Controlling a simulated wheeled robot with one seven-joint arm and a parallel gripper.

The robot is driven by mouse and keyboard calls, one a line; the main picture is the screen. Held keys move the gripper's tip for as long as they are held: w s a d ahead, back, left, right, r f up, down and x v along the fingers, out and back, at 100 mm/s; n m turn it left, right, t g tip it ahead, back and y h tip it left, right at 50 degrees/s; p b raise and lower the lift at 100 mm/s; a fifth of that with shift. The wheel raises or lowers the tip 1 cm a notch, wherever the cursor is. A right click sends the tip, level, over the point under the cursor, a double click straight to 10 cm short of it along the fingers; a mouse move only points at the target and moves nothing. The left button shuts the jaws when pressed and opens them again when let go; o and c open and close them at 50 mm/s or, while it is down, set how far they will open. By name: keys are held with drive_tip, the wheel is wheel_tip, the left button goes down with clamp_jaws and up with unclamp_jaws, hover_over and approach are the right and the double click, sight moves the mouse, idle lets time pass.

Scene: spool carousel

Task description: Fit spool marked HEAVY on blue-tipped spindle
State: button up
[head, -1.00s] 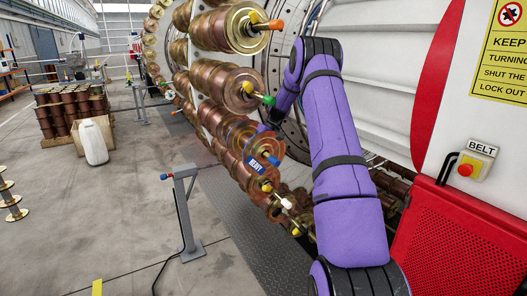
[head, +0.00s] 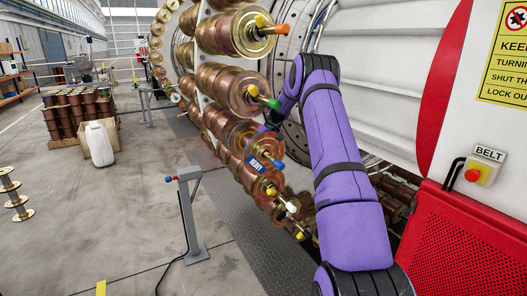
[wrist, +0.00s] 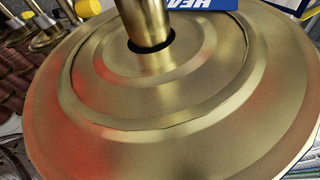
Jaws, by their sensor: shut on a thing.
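The spool marked HEAVY (head: 240,138) is a copper-and-brass spool on the carousel's lower part, with a blue label (head: 256,165) on its near side. In the wrist view its brass flange (wrist: 180,105) fills the picture, with the label (wrist: 200,4) cut off at the top edge. A brass spindle (wrist: 147,22) stands in its centre hole, with a dark gap around it. A blue tip (head: 277,164) shows beside the label in the head view. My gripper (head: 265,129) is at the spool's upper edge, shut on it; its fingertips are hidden.
Loaded spindles with orange (head: 270,30), green (head: 271,103) and white (head: 291,207) tips stand close above and below. A grey post (head: 188,215) stands in front on the left. A red guard (head: 470,235) is at right.

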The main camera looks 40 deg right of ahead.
drive_tip(key=shift+w+r, duration=0.25)
